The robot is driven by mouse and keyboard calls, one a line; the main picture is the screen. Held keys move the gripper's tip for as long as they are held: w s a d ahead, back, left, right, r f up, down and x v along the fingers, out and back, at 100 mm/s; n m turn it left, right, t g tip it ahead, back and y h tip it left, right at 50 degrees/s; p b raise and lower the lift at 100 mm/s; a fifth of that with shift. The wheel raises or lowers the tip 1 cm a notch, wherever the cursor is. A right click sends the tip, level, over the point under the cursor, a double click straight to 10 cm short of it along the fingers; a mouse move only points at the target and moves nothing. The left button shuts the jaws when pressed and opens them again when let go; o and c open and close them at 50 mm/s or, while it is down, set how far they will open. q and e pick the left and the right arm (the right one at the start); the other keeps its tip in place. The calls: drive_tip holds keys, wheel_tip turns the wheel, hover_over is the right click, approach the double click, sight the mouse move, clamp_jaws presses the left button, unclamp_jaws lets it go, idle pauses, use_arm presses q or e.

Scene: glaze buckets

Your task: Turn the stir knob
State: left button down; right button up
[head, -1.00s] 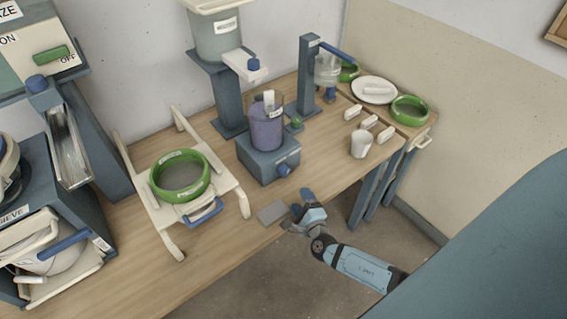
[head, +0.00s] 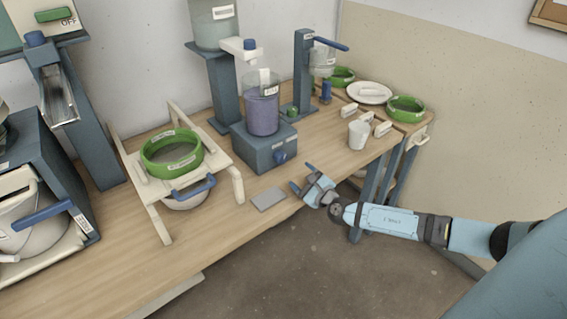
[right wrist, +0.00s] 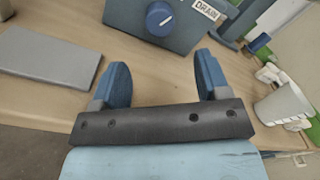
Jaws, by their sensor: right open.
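The stir knob is most likely the round blue knob (head: 280,156) on the front of the blue-grey stirrer base (head: 256,146). A clear container of purple glaze (head: 262,112) stands on that base. The knob also shows in the right wrist view (right wrist: 160,19), beyond the fingertips and between them. My right gripper (head: 302,178) is open and empty at the table's front edge, below and to the right of the knob, apart from it. Its two blue fingers (right wrist: 163,75) are spread in the wrist view. My left gripper is not in view.
A grey plate (head: 268,199) lies flat left of my right gripper. A white cup (head: 358,134) and several white blocks stand to the right. A green-rimmed sieve (head: 171,154) on a white rack (head: 220,158) is at left. The table between gripper and base is clear.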

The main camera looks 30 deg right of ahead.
sight(283, 160)
drive_tip(key=w, duration=1)
drive_tip(key=shift+a+b, duration=0.25)
drive_tip(key=shift+b, duration=0.15)
drive_tip(key=c, duration=0.9)
